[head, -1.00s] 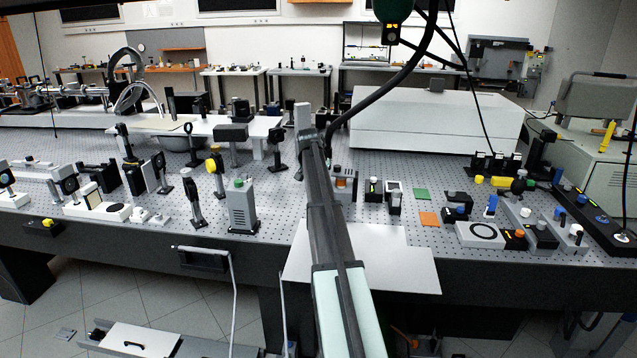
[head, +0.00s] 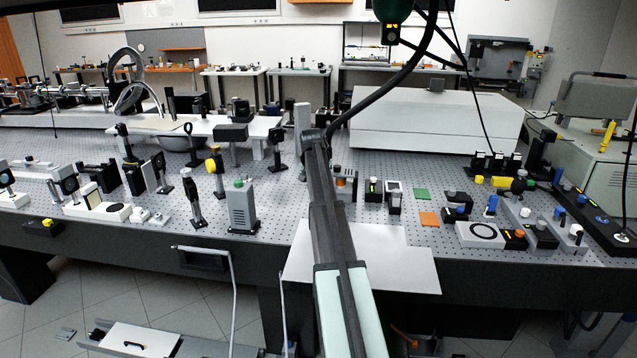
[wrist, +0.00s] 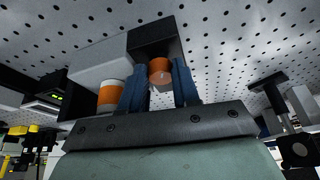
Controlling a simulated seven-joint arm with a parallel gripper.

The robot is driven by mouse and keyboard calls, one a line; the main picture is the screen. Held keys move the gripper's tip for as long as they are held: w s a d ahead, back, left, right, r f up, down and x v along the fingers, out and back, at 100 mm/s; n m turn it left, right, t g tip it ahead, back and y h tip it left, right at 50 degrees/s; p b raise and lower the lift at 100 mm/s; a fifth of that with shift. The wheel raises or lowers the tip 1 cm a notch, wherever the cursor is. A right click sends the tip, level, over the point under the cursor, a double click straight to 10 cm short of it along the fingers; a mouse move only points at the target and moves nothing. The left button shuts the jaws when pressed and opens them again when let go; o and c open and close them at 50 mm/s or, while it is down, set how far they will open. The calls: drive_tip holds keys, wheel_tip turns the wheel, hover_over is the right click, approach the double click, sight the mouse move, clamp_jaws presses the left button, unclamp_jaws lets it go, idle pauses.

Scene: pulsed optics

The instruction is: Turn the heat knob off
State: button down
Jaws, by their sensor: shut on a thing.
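In the wrist view, an orange round knob (wrist: 159,72) sits on the front of a black housing (wrist: 150,42). The blue fingers of my gripper (wrist: 160,90) stand on both sides of the knob and are shut on it. No text or mark on the knob can be read, so its setting cannot be told. In the head view, my own arm hides the gripper and the knob. A small grey and black device with an orange band (head: 341,181) shows just right of the arm.
A white and orange cylinder (wrist: 111,96) stands close beside the left finger. A dark post mount (wrist: 271,95) is at the right of the wrist view. The perforated table (head: 285,200) carries many optics. A white sheet (head: 405,265) lies at its front edge.

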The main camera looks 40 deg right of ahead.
drive_tip(key=shift+s+d+n+t+y, duration=0.15)
drive_tip(key=shift+n+t+y, duration=0.3)
drive_tip(key=shift+n, duration=1.25)
drive_tip(key=c, duration=1.1)
unclamp_jaws()
